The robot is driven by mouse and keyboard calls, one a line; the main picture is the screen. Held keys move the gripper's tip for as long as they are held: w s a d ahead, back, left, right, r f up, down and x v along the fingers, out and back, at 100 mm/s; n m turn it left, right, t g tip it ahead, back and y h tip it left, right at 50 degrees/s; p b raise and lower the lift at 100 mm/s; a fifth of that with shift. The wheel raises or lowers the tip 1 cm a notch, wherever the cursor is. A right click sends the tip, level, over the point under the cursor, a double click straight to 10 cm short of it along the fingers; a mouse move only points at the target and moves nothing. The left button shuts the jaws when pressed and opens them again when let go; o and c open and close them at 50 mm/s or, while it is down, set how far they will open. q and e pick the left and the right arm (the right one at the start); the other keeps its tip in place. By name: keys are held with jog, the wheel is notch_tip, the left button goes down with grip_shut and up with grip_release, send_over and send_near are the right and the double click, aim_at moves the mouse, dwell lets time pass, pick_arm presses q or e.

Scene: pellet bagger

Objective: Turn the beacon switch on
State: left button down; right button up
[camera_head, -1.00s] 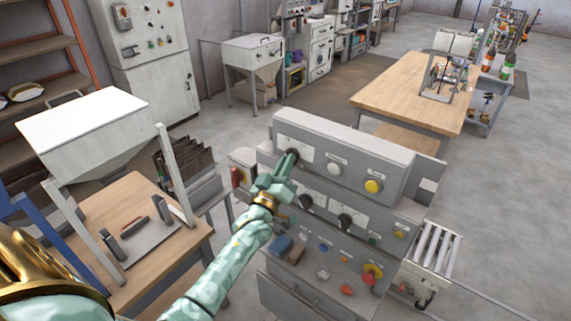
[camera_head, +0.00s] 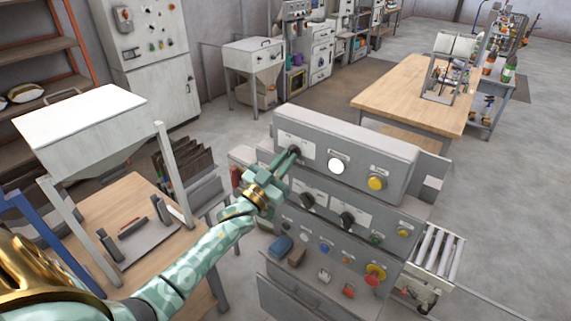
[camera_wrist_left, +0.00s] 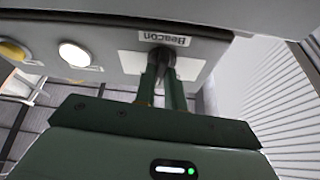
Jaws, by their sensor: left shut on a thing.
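The beacon switch (camera_head: 294,152) is a black rotary knob on a white plate at the left end of the grey control panel's (camera_head: 345,137) top row. My left gripper (camera_head: 289,158) has its green fingers shut on the knob. In the left wrist view the fingers (camera_wrist_left: 163,80) reach the black knob (camera_wrist_left: 164,58) beside a label reading "Beacon". The fingers hide part of the knob, so its exact angle is hard to tell. A round white lamp (camera_head: 336,166) to the right of the switch glows brightly; it also glows in the left wrist view (camera_wrist_left: 75,54). My right gripper is not in view.
A yellow button (camera_head: 376,183) sits right of the lamp. Lower rows hold more black knobs (camera_head: 347,219), a red-and-yellow emergency button (camera_head: 374,275) and small buttons. A wooden table (camera_head: 140,215) stands to the left and a roller conveyor (camera_head: 436,252) to the right.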

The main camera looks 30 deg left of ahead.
pick_arm(q)
jog(key=shift+a+m+g+h, duration=0.1)
jog(key=shift+m+g+h, duration=0.2)
jog(key=shift+m+h, duration=0.85)
jog(key=shift+m+g+h, duration=0.25)
jog(key=shift+m+g, duration=0.05)
jog(key=shift+m, duration=1.75)
jog(key=c, duration=1.5)
grip_release()
jog(key=shift+o, duration=0.2)
jog(key=shift+b, duration=0.3)
jog(key=b+v, duration=0.3)
jog(key=v, duration=1.3)
